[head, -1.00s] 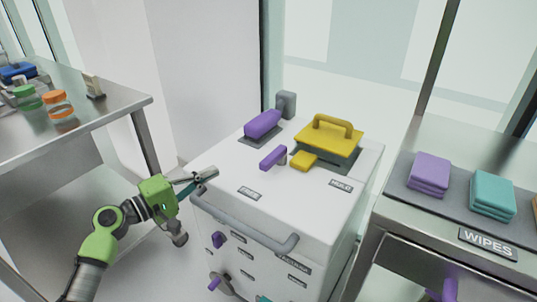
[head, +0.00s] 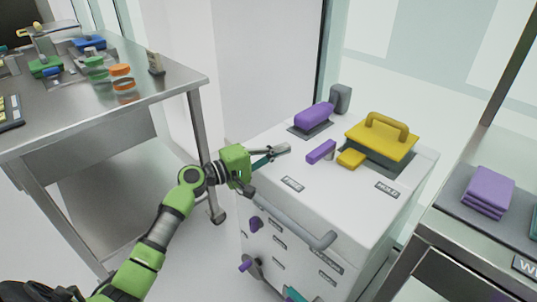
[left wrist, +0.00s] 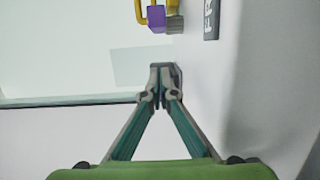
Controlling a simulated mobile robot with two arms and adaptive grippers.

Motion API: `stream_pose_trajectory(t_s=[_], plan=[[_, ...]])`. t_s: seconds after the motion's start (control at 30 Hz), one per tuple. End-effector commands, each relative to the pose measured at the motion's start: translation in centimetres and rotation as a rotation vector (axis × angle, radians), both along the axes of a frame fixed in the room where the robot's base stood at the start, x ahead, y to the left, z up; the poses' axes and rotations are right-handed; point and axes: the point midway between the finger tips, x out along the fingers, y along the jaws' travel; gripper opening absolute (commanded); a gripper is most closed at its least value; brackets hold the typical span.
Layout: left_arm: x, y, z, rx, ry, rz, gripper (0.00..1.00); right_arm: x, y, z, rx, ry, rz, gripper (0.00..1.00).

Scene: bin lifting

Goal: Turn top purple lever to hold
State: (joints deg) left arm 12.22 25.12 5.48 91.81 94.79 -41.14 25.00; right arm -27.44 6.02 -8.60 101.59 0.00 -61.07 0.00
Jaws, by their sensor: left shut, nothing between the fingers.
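The top purple lever (head: 321,151) is a short bar on the white top of the bin cabinet (head: 335,190), left of a yellow block. The HOLD label (head: 387,190) is to its right, near the front edge; another label (head: 292,184) is at the front left. My left gripper (head: 287,149) is shut and empty, just left of the lever and apart from it. In the left wrist view, its fingertips (left wrist: 164,75) meet, and a purple piece (left wrist: 157,18), apparently the lever, shows ahead beside a dark label. My right gripper is not in view.
A purple-handled block (head: 314,114) and a yellow-handled lid (head: 382,137) stand behind the lever. A grey bar handle (head: 290,221) runs along the cabinet's front. Steel tables stand left (head: 120,100) and right (head: 470,235), the right one with purple wipes (head: 489,191).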

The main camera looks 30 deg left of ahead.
Motion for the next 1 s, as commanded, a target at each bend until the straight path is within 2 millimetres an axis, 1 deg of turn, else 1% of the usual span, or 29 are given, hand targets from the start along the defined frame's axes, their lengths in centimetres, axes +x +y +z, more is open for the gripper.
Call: stream_pose_trajectory(t_s=[0.03, 0.13, 0.17, 0.23, 0.3, 0.43, 0.6, 0.87, 1.0], plan=[[1.1, -0.7, 0.2, -0.003, -0.003, 0.000, 0.00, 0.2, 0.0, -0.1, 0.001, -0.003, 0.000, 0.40], [2.7, -1.9, 0.2, -0.002, -0.002, -0.001, 0.00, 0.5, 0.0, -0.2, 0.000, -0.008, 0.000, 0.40], [2.4, -2.4, 0.1, -0.001, 0.001, -0.003, 0.00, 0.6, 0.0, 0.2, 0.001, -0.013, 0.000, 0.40], [1.8, -3.5, 0.1, -0.002, 0.001, -0.003, 0.00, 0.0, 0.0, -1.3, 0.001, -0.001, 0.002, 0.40], [1.6, -4.2, 0.2, -0.001, 0.001, -0.002, 0.00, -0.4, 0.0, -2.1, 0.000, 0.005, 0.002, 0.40], [1.2, -5.1, 0.1, -0.001, 0.001, -0.001, 0.00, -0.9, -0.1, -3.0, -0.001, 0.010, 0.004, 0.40], [1.1, -5.5, 0.0, -0.001, 0.001, 0.000, 0.00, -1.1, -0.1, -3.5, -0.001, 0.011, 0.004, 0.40], [1.1, -5.4, 0.0, 0.000, 0.000, 0.000, 0.00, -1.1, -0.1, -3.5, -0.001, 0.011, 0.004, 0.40], [1.3, -5.9, 0.0, -0.001, 0.001, 0.000, 0.00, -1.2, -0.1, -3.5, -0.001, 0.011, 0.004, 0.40]])
